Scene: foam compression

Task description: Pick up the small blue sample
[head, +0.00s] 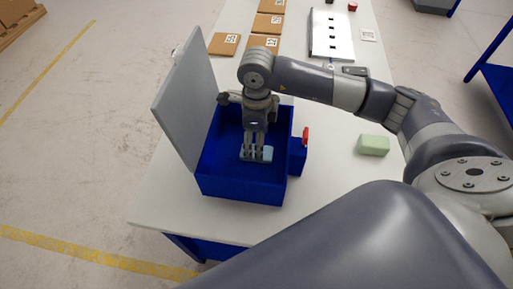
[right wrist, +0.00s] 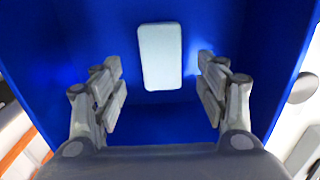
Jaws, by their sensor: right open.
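The small blue sample (head: 244,154), a pale blue block, lies in the open blue box. In the right wrist view the sample (right wrist: 160,56) is upright in the picture, between and a little beyond my fingertips. My right gripper (head: 257,157) points down into the box over the sample and partly hides it in the head view. In the right wrist view the right gripper (right wrist: 161,85) is open, its fingers wide apart with nothing between the pads. I cannot tell the exact height above the sample. My left gripper is not in view.
The blue box (head: 240,188) has a grey lid (head: 187,103) standing open on the left and a red part (head: 305,136) on the right. A pale green block (head: 373,145) lies on the white table (head: 335,185). Cardboard boxes (head: 267,23) and a metal panel (head: 331,35) are farther back.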

